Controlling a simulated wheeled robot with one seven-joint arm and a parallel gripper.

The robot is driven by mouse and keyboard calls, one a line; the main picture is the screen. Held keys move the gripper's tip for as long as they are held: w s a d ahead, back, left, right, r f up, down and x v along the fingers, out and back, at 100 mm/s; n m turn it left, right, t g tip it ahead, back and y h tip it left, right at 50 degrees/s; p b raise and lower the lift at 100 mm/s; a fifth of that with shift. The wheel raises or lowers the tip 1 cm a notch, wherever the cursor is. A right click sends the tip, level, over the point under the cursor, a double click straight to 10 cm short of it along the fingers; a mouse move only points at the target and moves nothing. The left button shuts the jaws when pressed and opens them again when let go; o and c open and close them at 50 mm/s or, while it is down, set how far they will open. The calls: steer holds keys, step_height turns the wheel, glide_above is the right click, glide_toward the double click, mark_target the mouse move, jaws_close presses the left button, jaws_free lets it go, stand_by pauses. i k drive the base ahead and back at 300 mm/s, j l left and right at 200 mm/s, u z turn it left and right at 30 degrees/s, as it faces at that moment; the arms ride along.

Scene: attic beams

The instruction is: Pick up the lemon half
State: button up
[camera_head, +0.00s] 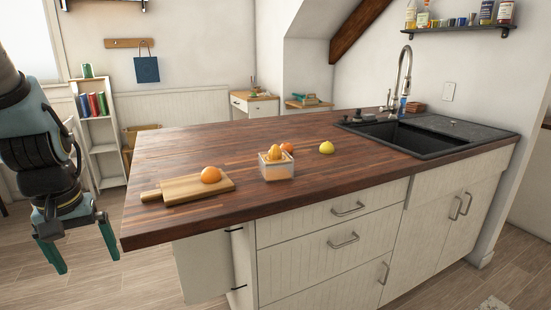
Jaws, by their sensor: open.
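A small yellow citrus piece (326,147), which looks like the lemon half, sits on the dark wooden countertop (330,185), right of a small container. Its cut face cannot be made out. My gripper (86,257) hangs at the far left, off the counter's left edge, with its teal fingers spread apart and pointing down. It is empty and well away from the yellow piece.
An orange fruit (210,174) sits on a wooden cutting board (184,190) near the front edge. A black sink (412,141) with a tall faucet (402,75) is at right. The back-left countertop is clear.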

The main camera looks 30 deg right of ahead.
mark_target(326, 147)
steer(key=l+u, duration=0.2)
steer(key=u, duration=0.3)
steer(key=k+l+u, duration=0.2)
steer(key=l, duration=0.2)
steer(key=k+l+u, duration=0.15)
steer(key=l, duration=0.25)
steer(key=k+l+u, duration=0.2)
steer(key=l, duration=0.2)
steer(key=k+l, duration=0.2)
steer(key=l, duration=0.2)
steer(key=k+l, duration=0.25)
steer(key=l, duration=0.2)
steer(key=k+l+u, duration=0.1)
steer(key=l, duration=0.3)
steer(key=k+l, duration=0.55)
steer(key=l, duration=0.3)
